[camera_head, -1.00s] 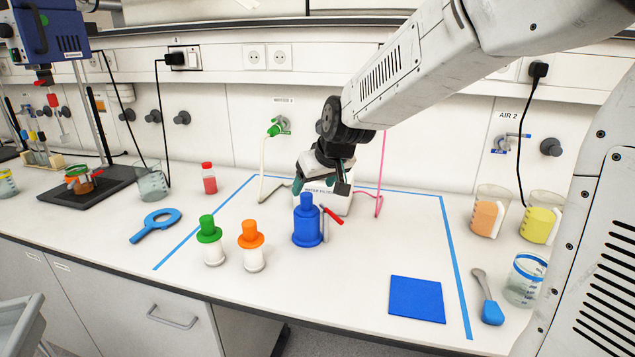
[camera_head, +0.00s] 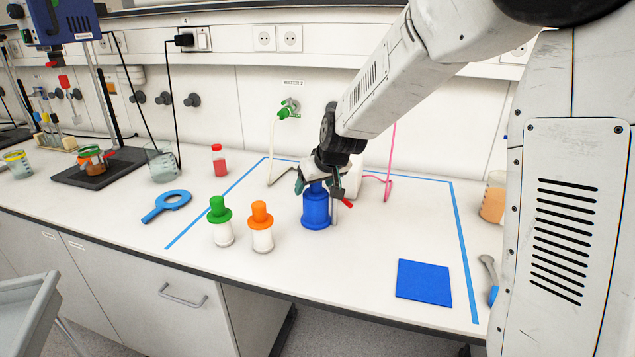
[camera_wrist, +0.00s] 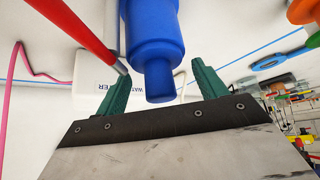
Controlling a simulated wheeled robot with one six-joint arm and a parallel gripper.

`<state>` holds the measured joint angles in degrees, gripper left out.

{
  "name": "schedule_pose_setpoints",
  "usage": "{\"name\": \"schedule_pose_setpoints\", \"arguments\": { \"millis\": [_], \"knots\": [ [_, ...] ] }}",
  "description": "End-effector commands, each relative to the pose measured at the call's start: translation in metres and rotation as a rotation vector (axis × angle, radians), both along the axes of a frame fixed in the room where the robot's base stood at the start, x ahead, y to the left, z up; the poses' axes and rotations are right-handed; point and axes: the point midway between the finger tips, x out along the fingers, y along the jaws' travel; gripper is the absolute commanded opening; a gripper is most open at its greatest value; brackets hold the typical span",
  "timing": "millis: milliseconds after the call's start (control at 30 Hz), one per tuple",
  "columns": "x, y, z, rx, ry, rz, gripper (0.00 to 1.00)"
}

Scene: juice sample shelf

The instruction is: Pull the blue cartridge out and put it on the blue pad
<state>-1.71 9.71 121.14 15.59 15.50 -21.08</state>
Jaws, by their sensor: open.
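The blue cartridge (camera_head: 316,211) stands upright on the bench, its narrower top partly hidden by my gripper. My gripper (camera_head: 318,188) is open at its top, one finger on each side. In the wrist view the cartridge (camera_wrist: 153,35) points its narrow end at the camera, between my two green fingers (camera_wrist: 158,80); I cannot tell whether they touch it. A red lever (camera_head: 347,203) on a thin grey post is close to its right side; the lever (camera_wrist: 75,27) also shows at the wrist view's upper left. The flat blue pad (camera_head: 424,282) lies bare at the front right.
Green-capped (camera_head: 220,222) and orange-capped (camera_head: 261,227) cartridges stand left of the blue one. A white box (camera_head: 372,187) with a pink hose is behind. Blue tape (camera_head: 459,245) outlines the area. A spoon (camera_head: 490,275) lies right of the pad. Bench between cartridge and pad is clear.

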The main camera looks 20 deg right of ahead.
Motion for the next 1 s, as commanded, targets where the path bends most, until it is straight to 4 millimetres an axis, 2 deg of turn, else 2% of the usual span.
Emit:
{"name": "schedule_pose_setpoints", "arguments": {
  "millis": [67,233,267,1000],
  "knots": [
    [-0.0001,-0.0002,0.0000,0.000,0.000,0.000,0.71],
    [-0.0002,-0.0004,0.0001,0.000,0.000,0.000,0.26],
    [-0.0002,-0.0004,0.0001,0.000,0.000,0.000,0.21],
    [-0.0001,-0.0003,0.0084,-0.001,0.000,0.001,0.21]
  ]
}}
